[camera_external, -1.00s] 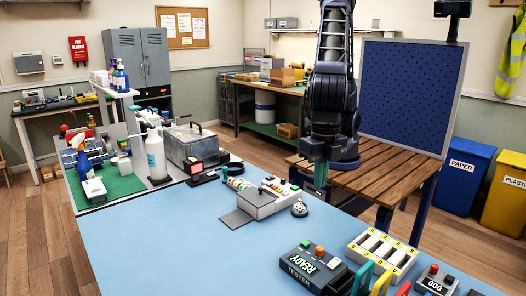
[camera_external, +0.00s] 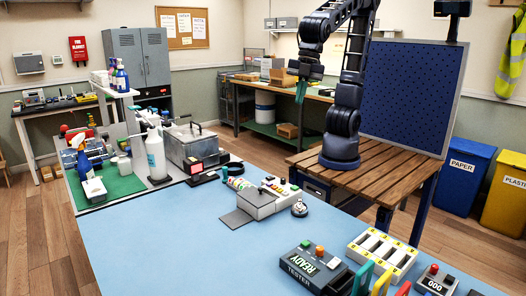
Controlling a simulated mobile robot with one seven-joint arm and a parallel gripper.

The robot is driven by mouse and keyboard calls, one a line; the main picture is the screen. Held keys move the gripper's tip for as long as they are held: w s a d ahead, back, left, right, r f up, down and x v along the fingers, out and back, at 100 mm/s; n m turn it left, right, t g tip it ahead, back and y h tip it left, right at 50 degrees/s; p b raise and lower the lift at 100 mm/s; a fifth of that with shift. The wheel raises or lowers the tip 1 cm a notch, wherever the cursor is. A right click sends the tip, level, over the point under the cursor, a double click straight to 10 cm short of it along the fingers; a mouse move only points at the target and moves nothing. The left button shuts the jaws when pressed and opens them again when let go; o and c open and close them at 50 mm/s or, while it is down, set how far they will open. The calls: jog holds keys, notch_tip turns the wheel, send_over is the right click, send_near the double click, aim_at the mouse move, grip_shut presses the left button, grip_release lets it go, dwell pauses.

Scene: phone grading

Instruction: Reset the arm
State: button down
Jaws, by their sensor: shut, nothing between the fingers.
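My arm stands on the slatted wooden table (camera_external: 385,172), its upper links folded up and over to the left. My gripper (camera_external: 300,92) points down at the end of the arm, with its green fingers together and nothing between them. It hangs high in the air, in front of the back workbench in the picture and well above the blue bench top (camera_external: 190,245). It touches nothing that I can see.
On the blue bench are a grey device with coloured buttons (camera_external: 262,201), a tester (camera_external: 314,266) and a white slotted tray (camera_external: 382,254). A blue pegboard (camera_external: 412,95) stands right of my arm. A metal box (camera_external: 193,147) and spray bottles stand at left.

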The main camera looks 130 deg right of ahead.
jog(key=s+d+m+t, duration=0.1)
jog(key=s+d+m, duration=0.2)
jog(key=s, duration=0.5)
jog(key=s+d+m, duration=0.3)
jog(key=s+d, duration=0.3)
jog(key=s, duration=0.2)
jog(key=shift+s+d+f+m+t, duration=0.2)
jog(key=shift+f+m+t, duration=0.05)
jog(key=shift+m+t, duration=0.15)
jog(key=c, duration=2.2)
grip_release()
